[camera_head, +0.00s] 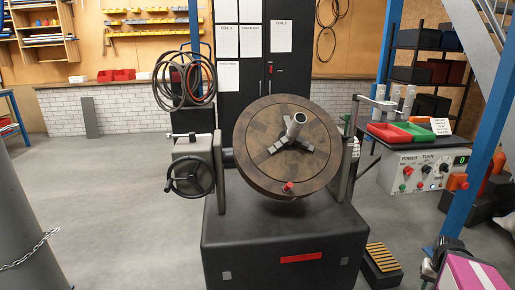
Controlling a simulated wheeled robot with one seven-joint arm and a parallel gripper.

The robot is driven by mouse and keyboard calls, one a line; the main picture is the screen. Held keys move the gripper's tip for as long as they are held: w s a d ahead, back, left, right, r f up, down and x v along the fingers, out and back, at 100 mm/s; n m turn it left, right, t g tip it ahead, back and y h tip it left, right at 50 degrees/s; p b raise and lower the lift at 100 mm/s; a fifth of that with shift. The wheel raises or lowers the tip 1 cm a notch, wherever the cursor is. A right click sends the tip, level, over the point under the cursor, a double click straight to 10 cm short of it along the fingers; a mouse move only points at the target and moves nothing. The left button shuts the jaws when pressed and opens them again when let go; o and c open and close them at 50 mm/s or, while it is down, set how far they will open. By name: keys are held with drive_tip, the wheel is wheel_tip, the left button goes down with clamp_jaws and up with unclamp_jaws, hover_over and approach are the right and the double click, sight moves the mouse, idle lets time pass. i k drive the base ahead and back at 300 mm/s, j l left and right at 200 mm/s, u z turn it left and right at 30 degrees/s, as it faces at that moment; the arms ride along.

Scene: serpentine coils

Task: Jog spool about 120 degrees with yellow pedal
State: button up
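The spool (255,165) is a large brown disc with a dark three-jaw chuck and a metal tube at its centre. It stands tilted on a black machine base (285,243). A red knob (288,187) is near its lower rim. The yellow pedal (383,257) has a ribbed yellow top on a black block, on the floor right of the base. Nothing visible rests on it.
A control box (425,172) with knobs, buttons and a green "0" display is at the right. Red and green trays (390,133) sit above it. A handwheel (190,176) is left of the spool. A blue post (481,125) stands at right. The left floor is mostly open.

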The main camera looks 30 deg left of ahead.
sight(385, 262)
drive_tip(key=u, duration=1.45)
drive_tip(key=z, duration=1.6)
drive_tip(key=i+j+z, duration=0.15)
drive_tip(key=i, duration=0.25)
drive_tip(key=i+j+z, duration=0.1)
drive_tip(key=i, duration=0.25)
